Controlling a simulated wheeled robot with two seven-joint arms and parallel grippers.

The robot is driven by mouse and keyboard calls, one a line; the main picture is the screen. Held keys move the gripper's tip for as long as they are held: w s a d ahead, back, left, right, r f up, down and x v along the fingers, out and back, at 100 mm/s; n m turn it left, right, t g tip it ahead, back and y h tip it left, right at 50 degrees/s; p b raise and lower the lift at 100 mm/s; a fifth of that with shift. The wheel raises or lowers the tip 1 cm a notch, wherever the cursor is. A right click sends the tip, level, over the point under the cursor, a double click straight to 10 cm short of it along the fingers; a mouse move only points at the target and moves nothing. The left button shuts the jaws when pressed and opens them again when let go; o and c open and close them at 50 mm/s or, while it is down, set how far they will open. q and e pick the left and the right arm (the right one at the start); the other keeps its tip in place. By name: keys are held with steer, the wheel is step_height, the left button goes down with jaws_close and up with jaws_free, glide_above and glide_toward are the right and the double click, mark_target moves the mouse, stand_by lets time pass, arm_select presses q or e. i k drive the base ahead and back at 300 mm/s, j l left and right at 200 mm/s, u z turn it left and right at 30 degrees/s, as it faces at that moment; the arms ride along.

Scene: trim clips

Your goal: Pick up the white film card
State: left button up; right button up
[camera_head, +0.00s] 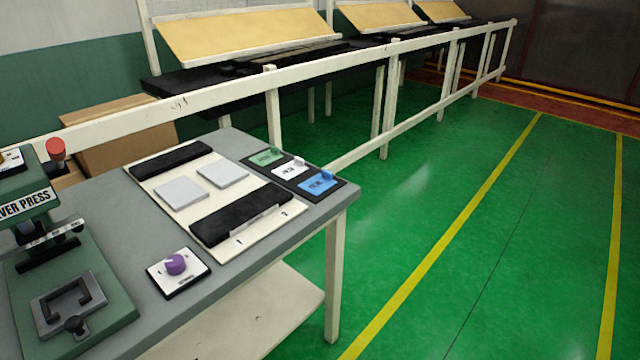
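A white card (290,169), which looks like the white film card, lies on a dark holder (338,187) at the right end of the grey table. It sits between a green card (266,157) and a blue card (318,183). Each carries dark print too small to read surely. A small light tab stands at the white card's upper right edge. Neither of my grippers is in view, and nothing touches the cards.
The grey table (232,265) also bears a cream board (150,182) with black strips and two pale grey squares, a purple knob (175,264) on a white plate, and a green lever press (90,290). A white rail (330,62) runs behind. Green floor lies open to the right.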

mark_target(289, 170)
steer(key=i+l+u, duration=0.3)
steer(key=i, duration=0.15)
steer(key=i+l+u, duration=0.3)
steer(key=i+l, duration=0.15)
